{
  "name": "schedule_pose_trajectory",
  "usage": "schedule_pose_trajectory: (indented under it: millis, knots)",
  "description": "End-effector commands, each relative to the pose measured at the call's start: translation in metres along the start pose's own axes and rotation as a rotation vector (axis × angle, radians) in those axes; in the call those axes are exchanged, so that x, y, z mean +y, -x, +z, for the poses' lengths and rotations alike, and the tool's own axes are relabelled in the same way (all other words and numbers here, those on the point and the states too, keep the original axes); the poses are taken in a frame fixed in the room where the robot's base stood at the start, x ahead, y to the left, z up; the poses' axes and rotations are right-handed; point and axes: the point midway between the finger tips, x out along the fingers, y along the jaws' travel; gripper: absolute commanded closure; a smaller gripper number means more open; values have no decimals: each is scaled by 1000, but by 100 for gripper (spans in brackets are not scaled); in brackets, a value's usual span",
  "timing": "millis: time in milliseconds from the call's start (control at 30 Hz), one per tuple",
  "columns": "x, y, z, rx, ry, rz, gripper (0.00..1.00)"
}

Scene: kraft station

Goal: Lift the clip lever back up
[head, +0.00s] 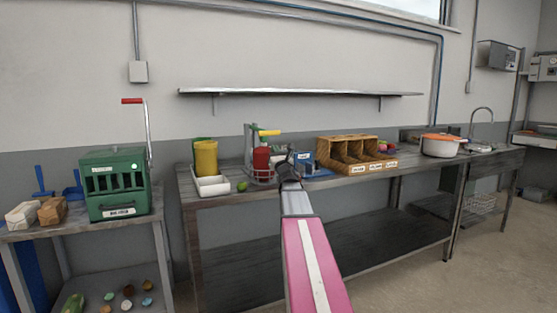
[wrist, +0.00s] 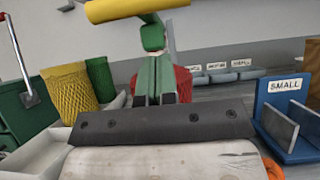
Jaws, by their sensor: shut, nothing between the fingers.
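The clip machine (head: 251,146) is a green stand on the middle bench, with a yellow lever handle (head: 269,132) sticking out at its top. In the wrist view, the yellow handle (wrist: 135,9) crosses the top edge, above a green upright part (wrist: 152,62). My gripper (head: 289,178) is in front of the bench, just right of the machine and lower than the handle. In the wrist view, my gripper (wrist: 155,98) is shut and empty below the handle, with a visible gap to it. A red mesh roll (head: 261,160) stands at the machine, partly hidden in the wrist view.
A yellow mesh roll (head: 206,157) and a white tray (head: 211,187) stand left of the machine. A blue holder labelled SMALL (wrist: 287,115) is close on the right. A wooden bin rack (head: 347,152) stands farther right. A shelf (head: 300,92) hangs above.

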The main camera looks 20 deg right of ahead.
Motion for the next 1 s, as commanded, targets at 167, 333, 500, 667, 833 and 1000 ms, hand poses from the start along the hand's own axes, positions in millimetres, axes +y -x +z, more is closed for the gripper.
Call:
schedule_pose_trajectory:
  millis: [167, 333, 500, 667, 833, 1000]
  knots:
    - [0, -19, 17, -1, 1, 1, 100]
    - [0, -27, 26, -1, 0, 1, 100]
    - [0, -30, 29, -1, 0, 0, 100]
    - [0, -29, 29, 0, 0, 0, 100]
    - [0, -30, 29, 1, 0, 0, 100]
    - [4, -34, 32, 17, 1, 0, 100]
